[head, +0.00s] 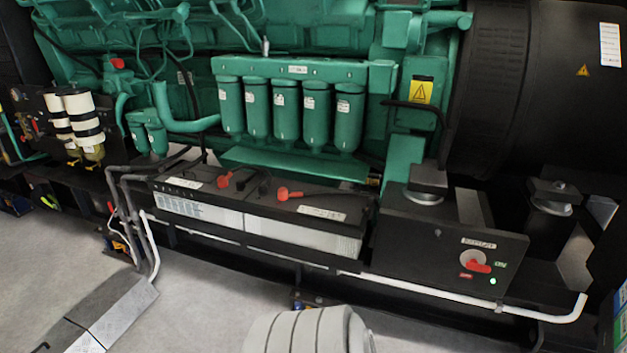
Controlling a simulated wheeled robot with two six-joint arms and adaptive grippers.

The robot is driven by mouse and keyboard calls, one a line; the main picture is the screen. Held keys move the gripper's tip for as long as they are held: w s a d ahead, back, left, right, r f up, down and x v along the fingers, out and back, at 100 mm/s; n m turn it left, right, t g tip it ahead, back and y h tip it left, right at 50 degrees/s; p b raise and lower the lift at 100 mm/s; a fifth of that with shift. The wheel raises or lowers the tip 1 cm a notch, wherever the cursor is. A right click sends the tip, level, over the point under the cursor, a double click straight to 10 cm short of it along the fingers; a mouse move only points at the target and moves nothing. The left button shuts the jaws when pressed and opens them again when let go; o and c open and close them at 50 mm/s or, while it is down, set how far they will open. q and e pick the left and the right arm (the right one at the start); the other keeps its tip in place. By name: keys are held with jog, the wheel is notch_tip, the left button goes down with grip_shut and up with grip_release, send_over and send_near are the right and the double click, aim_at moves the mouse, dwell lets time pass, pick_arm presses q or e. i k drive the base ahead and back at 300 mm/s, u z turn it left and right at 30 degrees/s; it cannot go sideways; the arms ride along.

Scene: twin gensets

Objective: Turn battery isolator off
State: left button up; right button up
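The battery isolator is a red rotary handle (478,267) on a pale round disc, on the front of a black box (410,245) at the lower right. The handle lies roughly level, with its end toward the green ON label (501,264) on the right. A red label (466,276) sits below left of it, its text too small to read surely. A small green light (493,281) is lit below right. A nameplate (479,243) is above. Neither of my grippers is in view.
Two batteries (325,240) with red terminal caps stand left of the box. A white pipe (420,291) runs along the frame below it. The green engine (290,70) is behind. A grey ribbed shape (310,332) shows at the bottom edge.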

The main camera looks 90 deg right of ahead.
aim_at(473, 264)
jog(key=z, duration=3.95)
